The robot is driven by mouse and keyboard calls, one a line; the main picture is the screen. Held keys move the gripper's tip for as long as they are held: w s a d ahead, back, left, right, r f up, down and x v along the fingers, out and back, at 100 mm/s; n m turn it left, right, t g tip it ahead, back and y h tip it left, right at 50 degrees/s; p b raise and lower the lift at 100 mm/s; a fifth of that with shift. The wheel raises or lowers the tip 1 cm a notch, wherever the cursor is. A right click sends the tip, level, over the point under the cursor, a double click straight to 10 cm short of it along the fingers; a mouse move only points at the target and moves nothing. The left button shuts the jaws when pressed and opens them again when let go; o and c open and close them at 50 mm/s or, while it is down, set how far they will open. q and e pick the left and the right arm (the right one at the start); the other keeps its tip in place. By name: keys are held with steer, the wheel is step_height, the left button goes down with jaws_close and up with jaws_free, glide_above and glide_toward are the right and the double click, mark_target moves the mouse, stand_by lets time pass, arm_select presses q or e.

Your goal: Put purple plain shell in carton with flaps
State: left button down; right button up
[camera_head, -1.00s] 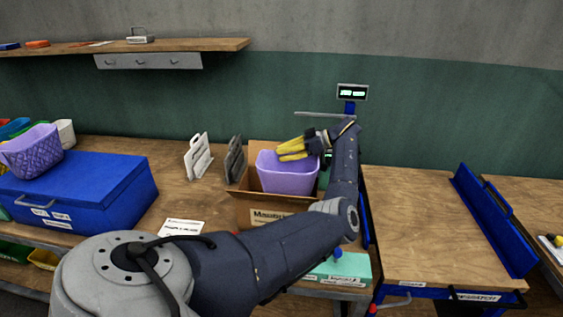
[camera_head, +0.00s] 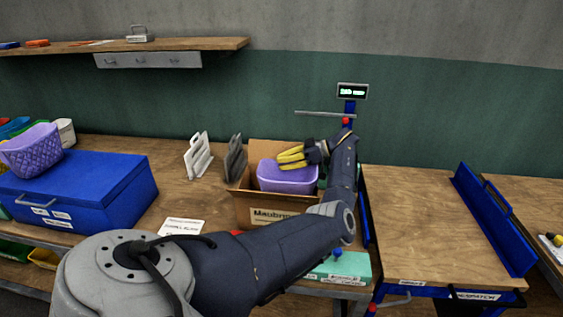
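The purple plain shell (camera_head: 287,180) is a smooth lilac tub. It sits partly down inside the open brown carton with flaps (camera_head: 243,209), its upper part showing above the front wall. The carton stands on the wooden bench with a label on its front. My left gripper (camera_head: 291,158), with yellow fingers, is at the shell's top rim and appears shut on it. The shell's bottom is hidden by the carton wall, so I cannot tell whether it touches the carton floor. My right gripper is not in view.
A patterned purple basket (camera_head: 31,152) sits on a blue lidded box (camera_head: 85,190) at left. White (camera_head: 198,156) and dark grey (camera_head: 235,160) upright racks stand left of the carton. A teal block with a blue knob (camera_head: 340,266) lies in front. The right table (camera_head: 420,225) is clear.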

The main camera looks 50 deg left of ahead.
arm_select(q)
steer(key=c, duration=2.1)
jaws_free()
steer(key=shift+f, duration=0.2)
steer(key=shift+c, duration=0.2)
steer(key=o, duration=0.5)
steer(key=shift+f, duration=0.1)
steer(key=shift+o, duration=0.2)
steer(key=shift+r, duration=0.3)
steer(key=v, duration=1.2)
steer(key=shift+r, duration=0.4)
steer(key=shift+a, duration=0.1)
